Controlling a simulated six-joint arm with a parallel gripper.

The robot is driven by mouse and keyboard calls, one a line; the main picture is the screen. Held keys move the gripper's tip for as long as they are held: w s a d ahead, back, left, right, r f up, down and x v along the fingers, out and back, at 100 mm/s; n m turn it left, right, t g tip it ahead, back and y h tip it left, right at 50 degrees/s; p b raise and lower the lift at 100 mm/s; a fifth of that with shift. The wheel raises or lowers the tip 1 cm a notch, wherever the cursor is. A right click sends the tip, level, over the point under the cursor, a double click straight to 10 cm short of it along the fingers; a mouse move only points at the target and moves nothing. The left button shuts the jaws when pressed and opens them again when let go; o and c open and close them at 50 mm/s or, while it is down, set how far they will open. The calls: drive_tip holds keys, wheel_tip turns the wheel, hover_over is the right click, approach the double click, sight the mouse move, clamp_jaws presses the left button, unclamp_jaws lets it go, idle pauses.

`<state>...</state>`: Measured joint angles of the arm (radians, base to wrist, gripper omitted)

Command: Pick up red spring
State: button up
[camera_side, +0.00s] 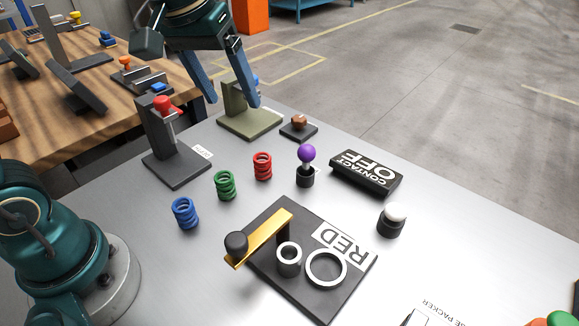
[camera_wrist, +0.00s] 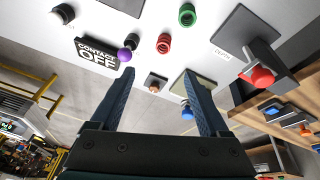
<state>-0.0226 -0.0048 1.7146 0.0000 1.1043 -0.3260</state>
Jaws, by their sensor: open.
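The red spring (camera_side: 263,166) stands upright on the grey metal table, between the green spring (camera_side: 225,185) and the purple-knobbed lever (camera_side: 306,166). The red spring also shows in the wrist view (camera_wrist: 164,43), beyond my fingertips. My gripper (camera_side: 232,100) is open and empty, raised above the far left part of the table, behind and apart from the red spring. Its two blue fingers (camera_wrist: 160,85) are spread wide in the wrist view. A blue spring (camera_side: 185,213) stands left of the green one.
A red-knobbed stand (camera_side: 176,160) and an olive bracket (camera_side: 248,122) stand near the gripper. A small brown-button block (camera_side: 298,127), a "CONTACT OFF" block (camera_side: 366,173) and a white-knobbed post (camera_side: 391,220) lie to the right. A black plate marked RED (camera_side: 330,275) with a yellow lever is in front.

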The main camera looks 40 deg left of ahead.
sight(262, 157)
drive_tip(key=w+f+g, duration=0.1)
drive_tip(key=w+f, duration=0.1)
drive_tip(key=f, duration=0.4)
drive_tip(key=w+f+g, duration=0.1)
drive_tip(key=w+f, duration=0.1)
drive_tip(key=f, duration=0.4)
drive_tip(key=w+a+f+n+g, duration=0.1)
drive_tip(key=w+f, duration=0.1)
drive_tip(key=f, duration=0.4)
drive_tip(key=shift+w+a+f+g, duration=0.1)
drive_tip(key=shift+w+f+g, duration=0.05)
drive_tip(key=shift+w+g, duration=0.2)
clamp_jaws()
